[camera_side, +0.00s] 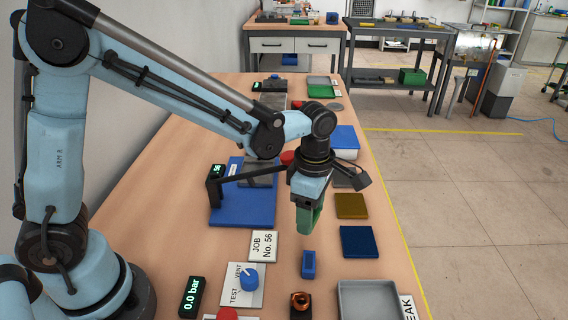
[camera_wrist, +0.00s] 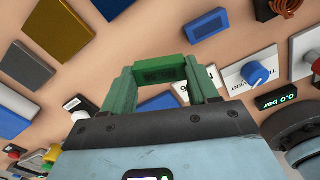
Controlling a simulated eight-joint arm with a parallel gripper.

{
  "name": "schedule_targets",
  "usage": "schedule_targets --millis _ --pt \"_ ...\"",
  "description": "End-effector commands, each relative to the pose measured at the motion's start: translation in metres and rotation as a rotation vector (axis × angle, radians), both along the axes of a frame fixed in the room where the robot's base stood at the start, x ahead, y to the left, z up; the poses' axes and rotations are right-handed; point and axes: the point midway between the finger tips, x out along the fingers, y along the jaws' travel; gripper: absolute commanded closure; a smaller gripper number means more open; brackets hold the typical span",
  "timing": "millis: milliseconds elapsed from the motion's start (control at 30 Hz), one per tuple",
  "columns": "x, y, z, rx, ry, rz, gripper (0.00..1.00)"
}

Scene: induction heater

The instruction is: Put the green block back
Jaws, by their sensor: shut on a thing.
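My gripper (camera_side: 309,212) hangs above the middle of the bench, pointing down. In the wrist view its two green fingers (camera_wrist: 165,76) are shut on a dark green block (camera_wrist: 159,70), held crosswise between their tips. The block's face carries dark marking that I cannot read. In the side view the green at the gripper's end (camera_side: 308,222) is finger and block together, and I cannot separate them. The held block looks clear of the bench top. A small blue block with a dark recess (camera_side: 308,263) lies on the bench nearer the camera; the wrist view shows it too (camera_wrist: 207,25).
A blue base with a display (camera_side: 240,208) stands left of my gripper. A gold plate (camera_side: 352,205) and a dark blue plate (camera_side: 358,241) lie to the right.

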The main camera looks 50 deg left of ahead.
Motion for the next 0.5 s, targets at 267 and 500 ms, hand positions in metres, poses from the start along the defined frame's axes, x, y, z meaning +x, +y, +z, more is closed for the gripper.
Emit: schedule_targets --millis 267,500 --pt "0.012 0.011 -0.016 0.000 0.000 -0.001 0.85" --pt "0.011 0.010 -0.046 0.000 0.000 -0.001 0.85"
